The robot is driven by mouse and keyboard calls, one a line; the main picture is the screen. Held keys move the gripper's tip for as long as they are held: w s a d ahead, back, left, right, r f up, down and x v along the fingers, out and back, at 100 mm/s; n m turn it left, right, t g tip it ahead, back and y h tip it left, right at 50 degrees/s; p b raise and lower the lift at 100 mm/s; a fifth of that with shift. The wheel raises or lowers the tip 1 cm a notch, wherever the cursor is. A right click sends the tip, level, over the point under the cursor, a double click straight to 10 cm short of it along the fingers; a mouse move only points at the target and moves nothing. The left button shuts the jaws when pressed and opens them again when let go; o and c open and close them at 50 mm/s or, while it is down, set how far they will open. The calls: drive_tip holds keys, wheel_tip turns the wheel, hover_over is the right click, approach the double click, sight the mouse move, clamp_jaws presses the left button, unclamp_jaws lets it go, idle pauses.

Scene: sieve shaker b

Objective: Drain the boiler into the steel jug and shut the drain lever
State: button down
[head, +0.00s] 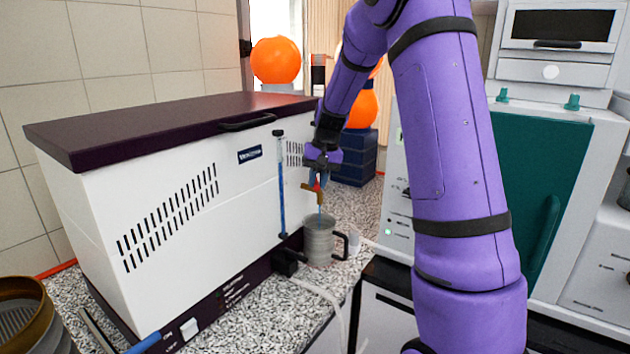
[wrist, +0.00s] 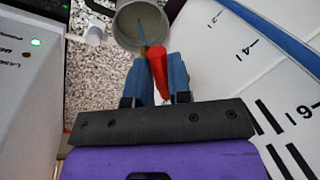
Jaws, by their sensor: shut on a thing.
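The boiler (head: 180,190) is a white box with a dark lid on the left of the head view. Its front has a slim sight tube (head: 282,200) showing blue. A small brass tap (head: 308,188) sticks out near its right end. My gripper (head: 320,168) is at the tap, its blue fingers shut on the red drain lever (wrist: 158,70), seen between them in the wrist view. A thin blue stream (head: 320,207) falls from the tap into the grey steel jug (head: 319,242), which stands upright below. The jug's inside (wrist: 140,25) shows in the wrist view; its liquid level is unclear.
A speckled counter (head: 265,310) carries everything. A white and green machine (head: 540,190) stands at right. Orange round vessels (head: 275,60) are behind the boiler. A brass sieve (head: 25,312) is at front left. A pale hose (head: 325,297) lies near the jug.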

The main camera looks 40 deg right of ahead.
drive_tip(key=shift+d+n, duration=0.2)
drive_tip(key=shift+n, duration=0.3)
drive_tip(key=c, duration=1.1)
unclamp_jaws()
drive_tip(key=shift+o, duration=0.2)
drive_tip(key=shift+r, duration=0.1)
wheel_tip(320, 180, up, 10)
drive_tip(key=s+d, duration=0.1)
drive_tip(key=d, duration=0.1)
drive_tip(key=shift+r, duration=0.25)
drive_tip(key=shift+c, duration=0.2)
